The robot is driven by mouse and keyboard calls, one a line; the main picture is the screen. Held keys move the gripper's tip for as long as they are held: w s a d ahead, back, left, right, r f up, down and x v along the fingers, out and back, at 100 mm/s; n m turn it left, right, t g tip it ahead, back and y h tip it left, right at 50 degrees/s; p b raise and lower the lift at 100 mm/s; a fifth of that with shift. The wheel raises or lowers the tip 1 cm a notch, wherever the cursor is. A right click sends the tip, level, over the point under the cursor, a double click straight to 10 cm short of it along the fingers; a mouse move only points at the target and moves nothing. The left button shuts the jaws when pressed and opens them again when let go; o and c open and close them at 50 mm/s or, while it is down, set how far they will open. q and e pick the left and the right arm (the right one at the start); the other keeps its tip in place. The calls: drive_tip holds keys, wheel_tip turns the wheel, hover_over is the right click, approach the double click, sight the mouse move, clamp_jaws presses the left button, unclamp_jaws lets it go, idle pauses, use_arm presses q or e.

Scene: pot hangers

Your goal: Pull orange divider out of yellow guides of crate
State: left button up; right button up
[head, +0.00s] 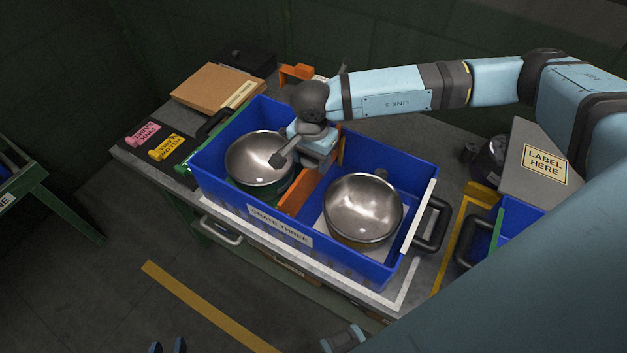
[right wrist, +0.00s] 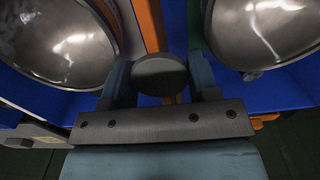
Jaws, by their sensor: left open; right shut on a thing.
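The orange divider (head: 294,195) stands across the blue crate (head: 335,262), between two metal pots. My right gripper (head: 318,158) is over its middle and covers part of it. In the right wrist view, the orange divider (right wrist: 150,25) runs between the pots, and my right gripper (right wrist: 160,80) is shut on it, with a dark round piece showing between the fingers. I cannot make out the yellow guides, nor how deep the divider sits. My left gripper (head: 168,346) is open and empty, with only its tips showing at the bottom edge, far from the crate.
A pot (head: 260,160) stands left of the divider and another pot (head: 362,210) right of it, both close to my right gripper. A cardboard box (head: 212,86) lies behind. A second blue crate (head: 515,222) is at the right. The floor in front is clear.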

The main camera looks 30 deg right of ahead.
drive_tip(key=shift+r+p, duration=1.05)
drive_tip(key=shift+r, duration=1.55)
wheel_tip(320, 180, up, 6)
drive_tip(key=p, duration=0.2)
